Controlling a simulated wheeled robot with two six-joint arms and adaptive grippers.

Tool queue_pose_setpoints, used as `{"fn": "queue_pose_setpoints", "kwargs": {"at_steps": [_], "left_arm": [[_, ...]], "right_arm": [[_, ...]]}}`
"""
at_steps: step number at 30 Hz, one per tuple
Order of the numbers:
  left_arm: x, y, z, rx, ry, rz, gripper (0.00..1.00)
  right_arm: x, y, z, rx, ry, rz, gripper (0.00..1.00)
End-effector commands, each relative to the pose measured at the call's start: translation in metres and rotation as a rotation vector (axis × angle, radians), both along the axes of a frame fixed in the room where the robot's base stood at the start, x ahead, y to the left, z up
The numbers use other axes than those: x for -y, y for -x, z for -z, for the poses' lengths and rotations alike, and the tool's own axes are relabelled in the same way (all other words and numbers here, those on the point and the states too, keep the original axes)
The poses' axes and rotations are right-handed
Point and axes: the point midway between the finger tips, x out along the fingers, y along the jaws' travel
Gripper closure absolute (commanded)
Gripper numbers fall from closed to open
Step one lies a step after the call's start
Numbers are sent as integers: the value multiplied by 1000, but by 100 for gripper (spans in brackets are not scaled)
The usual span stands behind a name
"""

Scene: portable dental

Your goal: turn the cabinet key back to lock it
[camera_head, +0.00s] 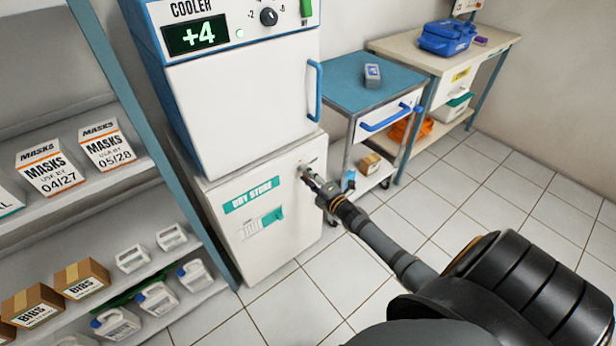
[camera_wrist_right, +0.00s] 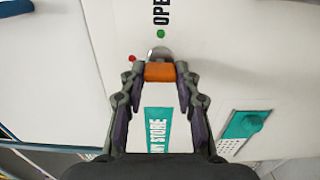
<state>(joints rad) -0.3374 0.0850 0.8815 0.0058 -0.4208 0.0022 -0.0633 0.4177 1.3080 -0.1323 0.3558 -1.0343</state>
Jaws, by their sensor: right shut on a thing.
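The white DRY STORE cabinet (camera_head: 292,240) stands below the cooler. Its door (camera_wrist_right: 235,60) fills much of the right wrist view. The key's orange head (camera_wrist_right: 159,73) sits in front of a round metal lock (camera_wrist_right: 158,53). In that view a green dot (camera_wrist_right: 161,34) beside the OPEN lettering is above the lock, and a red dot (camera_wrist_right: 131,58) is to its left. My right gripper (camera_wrist_right: 160,76) is shut on the orange head, one finger on each side. In the head view my right gripper (camera_head: 308,176) reaches the door's upper right, hiding the key. My left gripper is not in view.
The cooler (camera_head: 240,90) sits on the cabinet, with a blue handle (camera_head: 314,90). A blue-topped cart (camera_head: 340,85) stands to the right, close to my right arm. Shelves with mask boxes (camera_head: 106,147) and bottles are on the left. The tiled floor (camera_head: 480,205) is open at right.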

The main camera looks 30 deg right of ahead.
Motion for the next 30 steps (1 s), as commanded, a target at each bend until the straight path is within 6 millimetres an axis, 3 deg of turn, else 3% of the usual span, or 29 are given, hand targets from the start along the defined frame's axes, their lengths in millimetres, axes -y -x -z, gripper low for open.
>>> {"fn": "queue_pose_setpoints", "kwargs": {"at_steps": [14, 15, 19, 30], "left_arm": [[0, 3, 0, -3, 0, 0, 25], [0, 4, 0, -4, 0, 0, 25], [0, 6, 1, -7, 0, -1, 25], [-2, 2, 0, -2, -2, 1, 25]], "right_arm": [[0, 0, 1, 0, 12, 0, 100], [0, 0, 1, 0, 12, 0, 63], [0, 0, 1, 0, 11, 0, 45], [1, 7, 2, -2, 10, 0, 45]]}}
